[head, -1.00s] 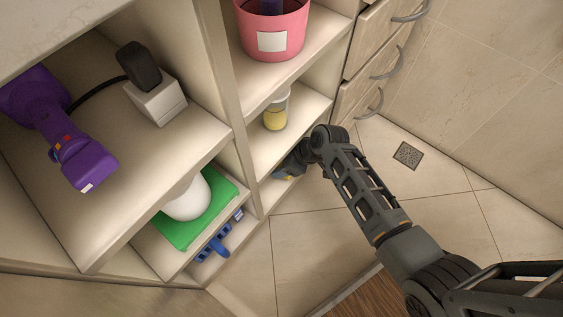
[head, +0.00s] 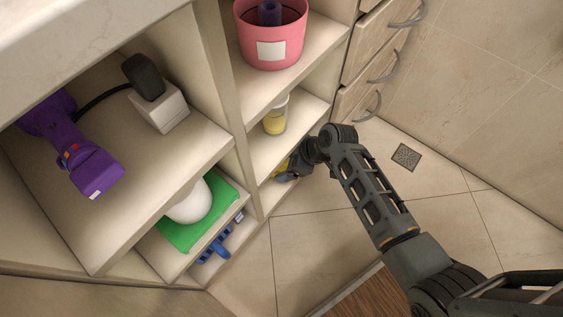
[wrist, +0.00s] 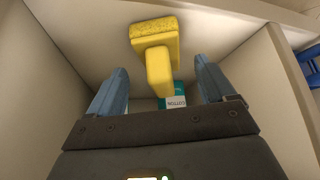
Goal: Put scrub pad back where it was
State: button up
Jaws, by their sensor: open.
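The yellow scrub pad (wrist: 155,40), with a rough face and a block-like handle (wrist: 159,72), is inside a low shelf compartment in the wrist view. My gripper (wrist: 161,72) is open, with its two blue-grey fingers on either side of the handle and a visible gap on each side. In the head view, my gripper (head: 288,175) reaches into the lowest compartment of the right column. A bit of the yellow pad (head: 281,168) shows beside it there, and the rest is hidden.
A teal labelled container (wrist: 177,98) is behind the handle. Compartment walls stand close on both sides. Above is a shelf with a yellow-filled jar (head: 275,117), then a pink bucket (head: 270,40). A blue item (head: 215,245) lies in the neighbouring compartment.

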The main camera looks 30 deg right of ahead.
jog(key=v, duration=0.2)
jog(key=shift+s+d+r+p, duration=0.15)
jog(key=shift+r+p, duration=0.15)
jog(key=shift+p, duration=0.05)
jog(key=s+d+p, duration=0.1)
jog(key=s+d, duration=0.6)
jog(key=s, duration=0.1)
jog(key=shift+s+d+f+p, duration=0.2)
jog(key=shift+s+f+p, duration=0.1)
jog(key=shift+s+f, duration=0.1)
